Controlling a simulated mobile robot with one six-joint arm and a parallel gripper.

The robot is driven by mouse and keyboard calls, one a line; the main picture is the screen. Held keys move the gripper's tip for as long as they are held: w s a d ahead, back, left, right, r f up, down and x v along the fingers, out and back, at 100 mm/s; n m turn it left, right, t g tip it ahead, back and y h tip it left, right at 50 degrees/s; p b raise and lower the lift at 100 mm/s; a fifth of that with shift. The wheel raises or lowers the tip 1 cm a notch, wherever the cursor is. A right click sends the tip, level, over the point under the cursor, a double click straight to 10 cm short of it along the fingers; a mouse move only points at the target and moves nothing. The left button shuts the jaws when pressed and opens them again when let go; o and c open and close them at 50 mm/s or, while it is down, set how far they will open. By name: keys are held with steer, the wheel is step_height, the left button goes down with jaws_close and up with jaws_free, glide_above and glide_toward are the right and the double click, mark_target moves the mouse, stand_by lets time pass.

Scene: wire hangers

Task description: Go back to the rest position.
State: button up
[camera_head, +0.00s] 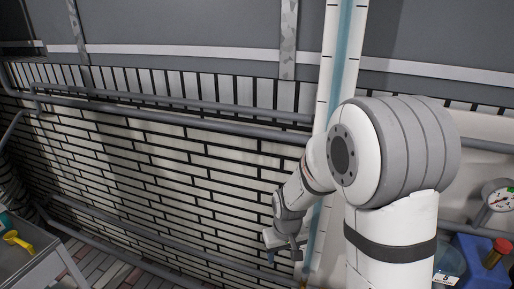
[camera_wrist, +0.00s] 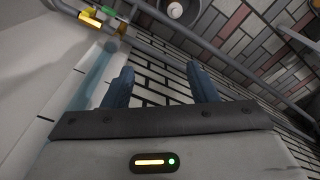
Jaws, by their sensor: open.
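My gripper (camera_wrist: 160,85) is open in the wrist view, with two blue fingers apart and nothing between them. Behind the fingers is the white brick wall. In the head view my gripper (camera_head: 284,252) is small and partly hidden at the end of my arm, low in front of the wall. My arm's big joint covers the right part of that view. No wire hanger can be made out in either view.
Grey pipes (camera_head: 190,120) run along the brick wall (camera_head: 170,170). A grey cart (camera_head: 35,265) with a yellow item (camera_head: 18,241) stands at lower left. A gauge (camera_head: 499,197) and a blue box (camera_head: 480,262) are at right. A teal-striped column (camera_head: 341,60) rises behind my arm.

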steer(key=s+d+r+m+p, duration=0.1)
steer(key=s+r+p, duration=0.4)
steer(key=r, duration=0.6)
steer(key=s+d+r+m+t+p, duration=0.1)
steer(key=s+d+r+p, duration=0.3)
steer(key=r, duration=0.7)
steer(key=s+d+r+m+p, duration=0.1)
steer(key=s+d+r+p, duration=0.2)
steer(key=s+r+p, duration=0.3)
step_height(320, 180, up, 6)
steer(key=shift+s+f+t, duration=0.2)
steer(key=shift+s+t, duration=0.1)
steer(key=shift+s, duration=0.5)
steer(key=shift+c, duration=0.4)
